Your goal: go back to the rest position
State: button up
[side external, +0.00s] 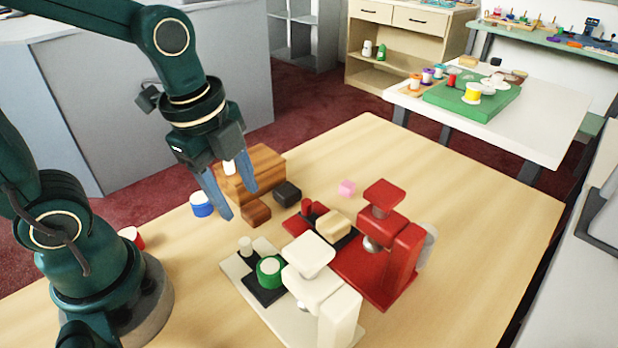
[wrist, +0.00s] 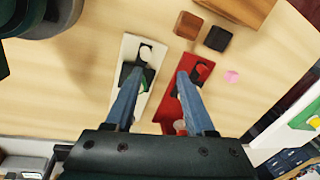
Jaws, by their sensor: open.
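My gripper (side external: 239,202) is open and empty, with its two blue fingers pointing down over the wooden table (side external: 430,190). In the side view it hangs in front of a wooden block (side external: 262,165), above the table. In the wrist view my fingers (wrist: 157,74) are spread, over the white machine (wrist: 131,47) and the red machine (wrist: 203,73). Nothing shows between the fingertips. I cannot tell the exact height above the table.
The white machine (side external: 308,254) holds a green spool (side external: 269,270); the red machine (side external: 383,198) stands behind it. A brown cube (side external: 256,213), a black cube (side external: 287,192), a pink cube (side external: 347,187) and a blue-white spool (side external: 202,205) lie nearby. The table's right side is clear.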

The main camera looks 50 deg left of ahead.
jog(key=s+r+n+t, duration=0.1)
jog(key=n, duration=0.4)
jog(key=s+r+n+t, duration=0.1)
jog(key=n, duration=0.4)
jog(key=s+r+n+t, duration=0.1)
jog(key=r+n, duration=0.1)
jog(key=n, duration=0.3)
jog(key=shift+s+a, duration=0.15)
jog(key=shift+s, duration=0.2)
